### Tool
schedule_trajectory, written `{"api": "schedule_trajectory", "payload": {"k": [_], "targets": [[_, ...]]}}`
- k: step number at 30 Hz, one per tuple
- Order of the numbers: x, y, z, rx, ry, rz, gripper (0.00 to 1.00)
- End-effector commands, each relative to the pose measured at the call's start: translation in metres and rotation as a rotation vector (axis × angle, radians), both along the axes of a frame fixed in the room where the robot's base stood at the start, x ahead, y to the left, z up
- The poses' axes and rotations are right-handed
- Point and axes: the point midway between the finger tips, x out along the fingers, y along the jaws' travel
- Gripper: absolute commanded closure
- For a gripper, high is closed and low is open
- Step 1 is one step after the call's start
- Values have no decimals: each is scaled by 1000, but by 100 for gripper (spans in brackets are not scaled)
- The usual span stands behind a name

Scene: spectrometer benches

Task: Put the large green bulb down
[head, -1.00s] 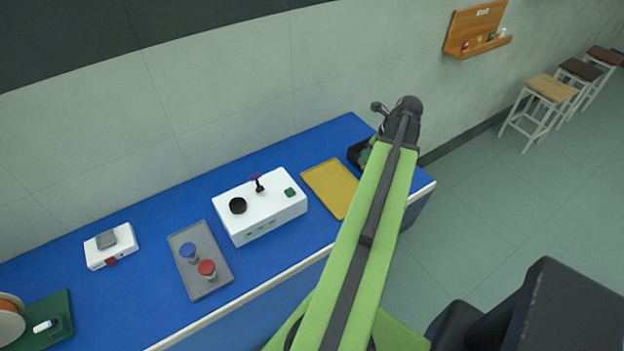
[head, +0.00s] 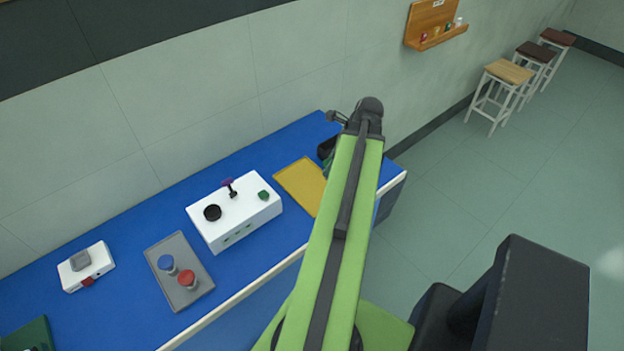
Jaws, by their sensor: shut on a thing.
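My arm reaches over the far right end of the blue bench, and my gripper (head: 340,118) is at its end, mostly hidden behind the arm. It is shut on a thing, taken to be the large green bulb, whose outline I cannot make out. A small patch of green (head: 327,167) shows at the left edge of the arm, beside a black tray (head: 325,148). I cannot tell whether this green is the bulb in my gripper or something in the tray.
On the blue bench (head: 130,215) stand a yellow tray (head: 300,184), a white box (head: 240,222) with a black ring and a green knob, a grey tray (head: 185,295) with blue-topped and red-topped pieces, and a small white device (head: 90,270). Stools (head: 500,88) stand far right.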

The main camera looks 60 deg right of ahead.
Motion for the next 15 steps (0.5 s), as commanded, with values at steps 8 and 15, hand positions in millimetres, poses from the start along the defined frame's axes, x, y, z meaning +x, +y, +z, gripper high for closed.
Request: {"api": "schedule_trajectory", "payload": {"k": [8,15], "targets": [[66,-3,-45,-1,0,2,100],[75,-2,-46,0,0,-2,100]]}}
